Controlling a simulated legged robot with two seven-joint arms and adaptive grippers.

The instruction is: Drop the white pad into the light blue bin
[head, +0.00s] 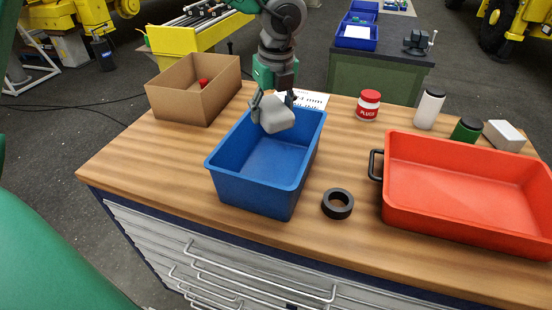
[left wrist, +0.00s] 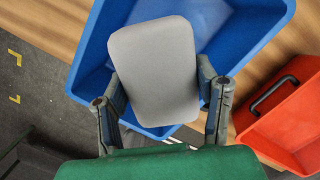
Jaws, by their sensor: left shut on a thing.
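The white pad (head: 277,116), a rounded pale block, is held by my left gripper (head: 271,106) over the far part of the blue bin (head: 250,190). In the left wrist view the pad (left wrist: 155,70) sits between the two fingers of my left gripper (left wrist: 160,95), which is shut on it. The blue bin (left wrist: 245,40) shows beneath the pad there. The bin's visible floor is empty. It looks medium blue rather than light blue. My right gripper is in neither view.
A cardboard box (head: 180,98) with a small red thing stands left of the bin. A black ring (head: 337,204) lies right of it, then a red tray (head: 460,185). A red and white jar (head: 368,105), a white bottle (head: 429,108), a green-and-black container (head: 466,130) and a white box (head: 504,136) stand behind.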

